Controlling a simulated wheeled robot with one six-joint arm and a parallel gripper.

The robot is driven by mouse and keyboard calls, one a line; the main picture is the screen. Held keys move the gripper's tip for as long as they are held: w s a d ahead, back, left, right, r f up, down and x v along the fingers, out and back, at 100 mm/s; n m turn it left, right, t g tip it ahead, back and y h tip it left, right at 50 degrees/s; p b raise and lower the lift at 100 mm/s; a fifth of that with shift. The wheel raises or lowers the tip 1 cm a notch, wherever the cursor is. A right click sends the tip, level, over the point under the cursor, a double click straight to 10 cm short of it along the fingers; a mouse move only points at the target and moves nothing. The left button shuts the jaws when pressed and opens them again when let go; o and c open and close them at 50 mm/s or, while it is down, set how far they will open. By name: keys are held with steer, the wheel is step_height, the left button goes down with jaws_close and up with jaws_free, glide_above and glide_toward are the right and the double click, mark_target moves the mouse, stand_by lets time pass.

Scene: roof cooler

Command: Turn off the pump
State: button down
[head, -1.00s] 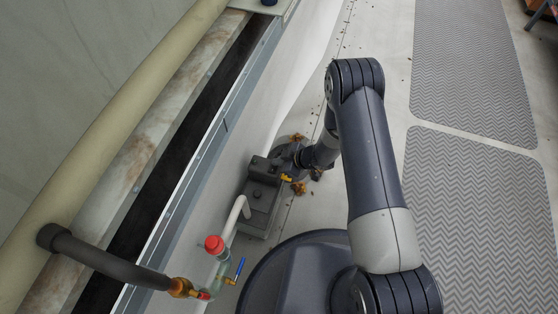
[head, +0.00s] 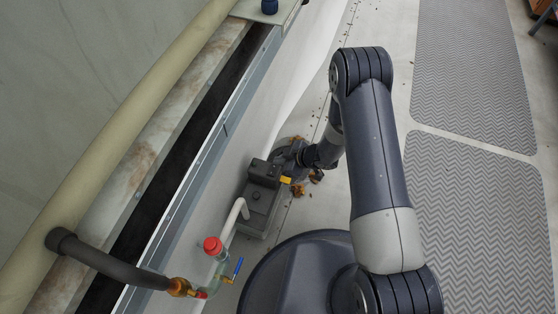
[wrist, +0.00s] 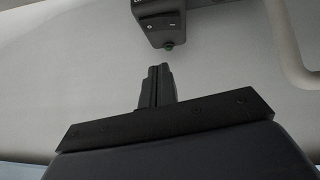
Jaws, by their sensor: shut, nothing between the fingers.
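The pump (head: 256,215) is a dark grey box on the floor beside the tank wall in the head view. A smaller dark box (head: 264,171) stands at its upper end. In the wrist view a dark box (wrist: 158,20), which looks like this one, shows faint pale marks on its face and a small green round part (wrist: 169,45) at its lower edge. My gripper (wrist: 160,68) is shut and empty, its tips below the green part in the picture and apart from it. In the head view my wrist is beside the small box; the fingertips cannot be made out.
A pale pipe (head: 234,216) leads from the pump to a fitting with a red cap (head: 212,245) and a blue-handled valve (head: 237,267). A yellow part (head: 285,180) sits at the pump's side. Dry leaves (head: 303,190) lie nearby. The tank wall is close on the left.

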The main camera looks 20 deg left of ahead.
steer(key=w+p+v, duration=0.1)
steer(key=p+v, duration=0.1)
steer(key=v, duration=0.6)
steer(key=shift+d, duration=0.2)
steer(key=shift+w, duration=0.1)
